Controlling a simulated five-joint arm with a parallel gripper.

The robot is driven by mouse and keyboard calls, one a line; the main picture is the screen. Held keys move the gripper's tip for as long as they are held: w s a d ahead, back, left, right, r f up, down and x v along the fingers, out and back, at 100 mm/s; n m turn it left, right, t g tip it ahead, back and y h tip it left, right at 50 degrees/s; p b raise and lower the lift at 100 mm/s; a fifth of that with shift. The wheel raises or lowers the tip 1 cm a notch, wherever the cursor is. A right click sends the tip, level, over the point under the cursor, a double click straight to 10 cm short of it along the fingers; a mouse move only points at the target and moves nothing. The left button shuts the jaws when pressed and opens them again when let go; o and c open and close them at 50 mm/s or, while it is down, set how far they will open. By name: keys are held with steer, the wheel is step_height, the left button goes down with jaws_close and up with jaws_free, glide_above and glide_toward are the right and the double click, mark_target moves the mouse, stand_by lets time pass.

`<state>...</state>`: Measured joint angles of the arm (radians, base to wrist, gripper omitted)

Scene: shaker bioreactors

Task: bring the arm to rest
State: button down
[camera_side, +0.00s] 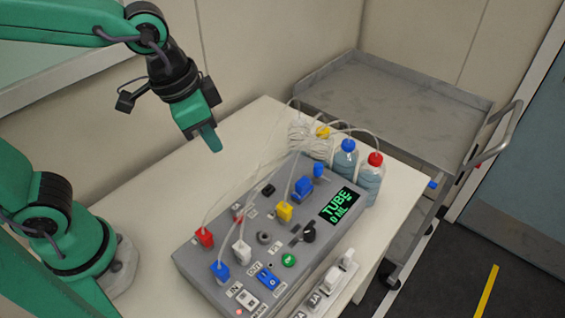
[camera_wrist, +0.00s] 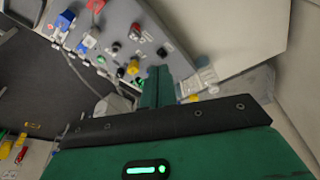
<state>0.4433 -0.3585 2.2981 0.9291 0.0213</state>
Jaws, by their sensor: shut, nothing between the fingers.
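My green arm reaches in from the left in the side view. My gripper (camera_side: 212,143) points down in the air, behind and to the left of the grey control box, and touches nothing. Its fingers are shut with nothing between them. In the wrist view my gripper (camera_wrist: 158,82) shows as a green finger in front of the box (camera_wrist: 140,22). The box (camera_side: 190,262) lies on the white table and carries coloured plugs, knobs and a display reading "TUBE 0 ML".
Bottles with a blue cap (camera_side: 347,160) and a red cap (camera_side: 371,180) stand behind the box, tubes running from them. A grey metal cart (camera_side: 400,105) stands beyond the table (camera_side: 135,212). White switches or plugs (camera_side: 333,278) lie in front of the box.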

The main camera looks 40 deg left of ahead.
steer(key=s+a+r+n+t, duration=0.1)
steer(key=s+a+n, duration=0.1)
steer(key=a, duration=0.4)
steer(key=s+a+r+n+t+y, duration=0.1)
steer(key=a+n, duration=0.2)
steer(key=a, duration=0.3)
steer(key=shift+s+a+t, duration=0.2)
steer(key=shift+s+t, duration=0.1)
steer(key=shift+s, duration=0.1)
steer(key=c, duration=2.2)
jaws_free()
